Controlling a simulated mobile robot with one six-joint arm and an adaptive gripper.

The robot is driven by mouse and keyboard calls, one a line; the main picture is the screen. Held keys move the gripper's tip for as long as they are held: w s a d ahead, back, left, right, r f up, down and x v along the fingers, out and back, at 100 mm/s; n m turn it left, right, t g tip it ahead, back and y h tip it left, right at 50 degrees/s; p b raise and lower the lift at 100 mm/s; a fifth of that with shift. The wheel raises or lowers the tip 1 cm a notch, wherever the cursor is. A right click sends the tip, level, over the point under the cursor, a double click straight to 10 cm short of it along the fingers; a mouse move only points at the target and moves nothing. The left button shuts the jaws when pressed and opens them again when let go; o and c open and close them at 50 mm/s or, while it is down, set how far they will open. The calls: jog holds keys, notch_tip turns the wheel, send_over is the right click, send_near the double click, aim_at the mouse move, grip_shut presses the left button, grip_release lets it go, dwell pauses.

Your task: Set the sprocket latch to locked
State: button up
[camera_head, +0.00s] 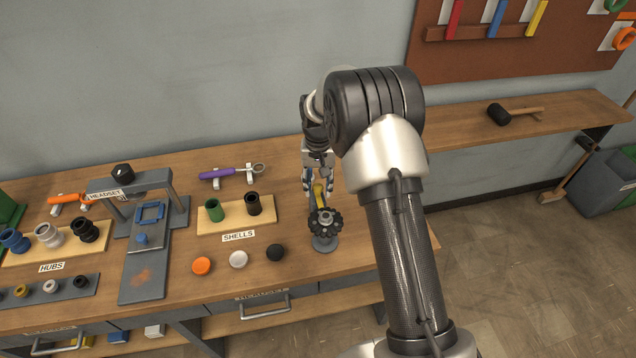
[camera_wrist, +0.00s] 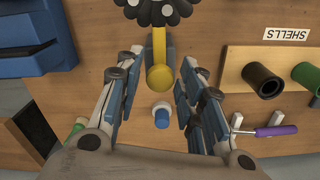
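The black toothed sprocket (camera_head: 325,222) sits on a grey round stand (camera_head: 324,246) near the bench's front right. A yellow lever (camera_head: 319,189) with a rounded end reaches from it toward the back of the bench. In the wrist view the sprocket (camera_wrist: 165,8) is cut off by the top edge, and the yellow lever (camera_wrist: 160,60) points down from it. My gripper (camera_wrist: 158,75) is open, with one finger on each side of the lever's rounded end. Gaps show on both sides, so the fingers look apart from it. My gripper (camera_head: 318,184) is above the bench behind the sprocket.
A small blue and white peg (camera_wrist: 161,115) shows below, between my fingers. The shells board (camera_head: 238,212) with green and black cylinders is to the left. Orange, white and black caps (camera_head: 238,259) lie in front of it. A grey headset press (camera_head: 145,240) stands farther left.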

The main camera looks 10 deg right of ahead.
aim_at(318, 188)
jog(key=shift+o, duration=0.8)
jog(key=shift+w, duration=0.1)
jog(key=shift+r, duration=0.3)
notch_tip(318, 188, up, 11)
jog(key=shift+r, duration=0.2)
